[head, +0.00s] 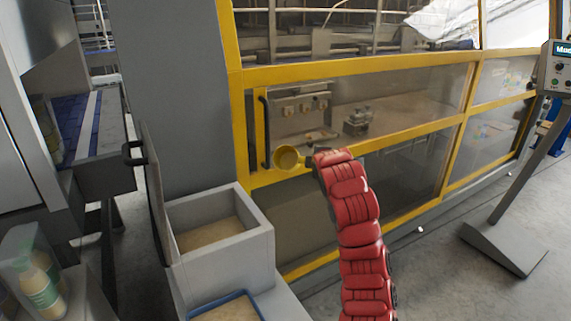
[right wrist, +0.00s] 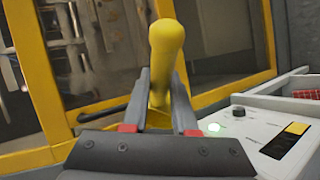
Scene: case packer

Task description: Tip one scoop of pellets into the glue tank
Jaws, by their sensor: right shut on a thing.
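My right gripper (right wrist: 161,90) is shut on the yellow handle of the scoop (right wrist: 166,45). In the head view the scoop (head: 285,157) is held up at the end of my red right arm, in front of the yellow-framed machine. Its round bowl is to the right of and apart from the glue tank; I cannot tell whether it holds pellets. The glue tank (head: 256,246) is a grey open box with tan material inside. Its lid (head: 154,190) stands open on the left. A blue-rimmed tray (head: 238,293) of tan pellets is partly cut off below. My left gripper is not in view.
The yellow-framed guard (head: 355,68) with clear panels stands behind the scoop. A bottle in a clear holder (head: 38,283) is at lower left. A control stand (head: 524,190) is at right. In the wrist view a panel with a knob (right wrist: 238,112) sits at right.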

